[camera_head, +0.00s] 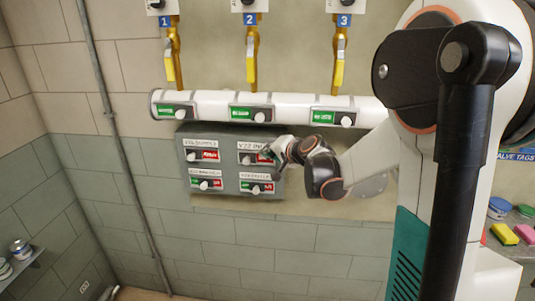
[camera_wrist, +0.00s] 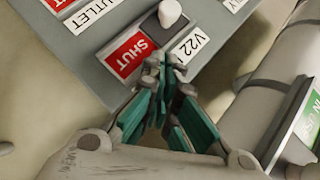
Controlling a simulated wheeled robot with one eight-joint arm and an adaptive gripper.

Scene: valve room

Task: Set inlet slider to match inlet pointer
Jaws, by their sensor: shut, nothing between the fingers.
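A grey panel (camera_head: 222,187) on the wall carries several labelled sliders. The upper right one has a label starting "V22 IN" (camera_head: 256,147); its end is hidden by my gripper. Its white knob (camera_head: 246,160) is at the left end of its slot, and red shows to the right. In the wrist view its red "SHUT" plate (camera_wrist: 129,53) and white knob (camera_wrist: 170,12) are close to my gripper. My gripper (camera_wrist: 168,66) is shut and empty, with its tips at the V22 label (camera_wrist: 190,42), apart from the knob. It also shows in the head view (camera_head: 270,152). I cannot tell which pointer is the inlet's.
A white pipe (camera_head: 215,103) above the panel carries green plates with white knobs at their right ends; one plate (camera_wrist: 308,122) is near my gripper in the wrist view. Yellow levers (camera_head: 251,70) numbered 1 to 3 hang above. Sponges (camera_head: 503,234) lie on a right-hand shelf.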

